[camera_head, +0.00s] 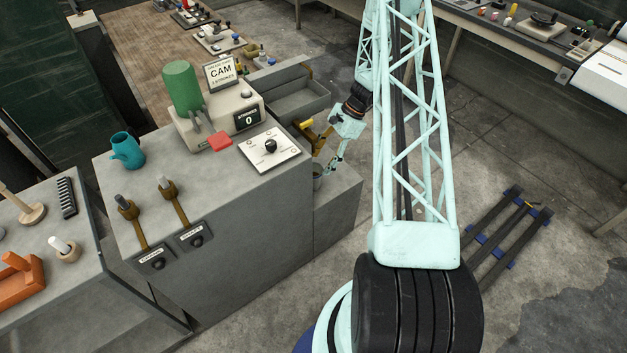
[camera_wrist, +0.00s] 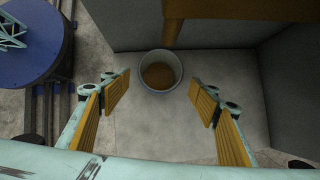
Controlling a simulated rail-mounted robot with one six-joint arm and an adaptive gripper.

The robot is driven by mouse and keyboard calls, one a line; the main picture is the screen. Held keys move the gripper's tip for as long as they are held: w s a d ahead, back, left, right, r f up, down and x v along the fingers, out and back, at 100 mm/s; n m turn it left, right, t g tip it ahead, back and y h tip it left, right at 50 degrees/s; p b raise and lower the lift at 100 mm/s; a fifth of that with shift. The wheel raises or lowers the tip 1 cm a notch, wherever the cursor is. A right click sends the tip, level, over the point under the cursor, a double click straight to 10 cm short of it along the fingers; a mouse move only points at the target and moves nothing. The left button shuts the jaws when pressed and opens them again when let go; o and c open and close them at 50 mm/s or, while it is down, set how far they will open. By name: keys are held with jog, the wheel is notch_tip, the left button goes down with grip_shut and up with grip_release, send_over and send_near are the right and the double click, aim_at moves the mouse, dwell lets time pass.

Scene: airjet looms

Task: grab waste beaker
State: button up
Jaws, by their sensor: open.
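The waste beaker (camera_wrist: 160,88) is a small grey, round, open-topped cup with brown content, standing upright on a grey ledge. In the head view the beaker (camera_head: 317,171) is partly visible on the low ledge at the machine's right side. My gripper (camera_head: 332,162) is close to it there, partly hidden. In the wrist view my gripper (camera_wrist: 160,94) is open, with one yellow-padded finger to each side of the beaker in the picture. I see no contact. Whether the fingers are level with the beaker cannot be told.
A brass-coloured part (camera_wrist: 225,9) juts out just beyond the beaker. Grey walls enclose the ledge. The grey machine top (camera_head: 215,185) bears a teal jug (camera_head: 127,151), a green cylinder (camera_head: 181,88) and levers. A black rack (camera_head: 510,235) lies on the floor at right.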

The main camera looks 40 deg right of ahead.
jog(key=shift+x, duration=1.05)
jog(key=shift+b+x, duration=0.45)
jog(key=shift+x, duration=2.15)
jog(key=shift+a, duration=0.1)
jog(key=c, duration=1.1)
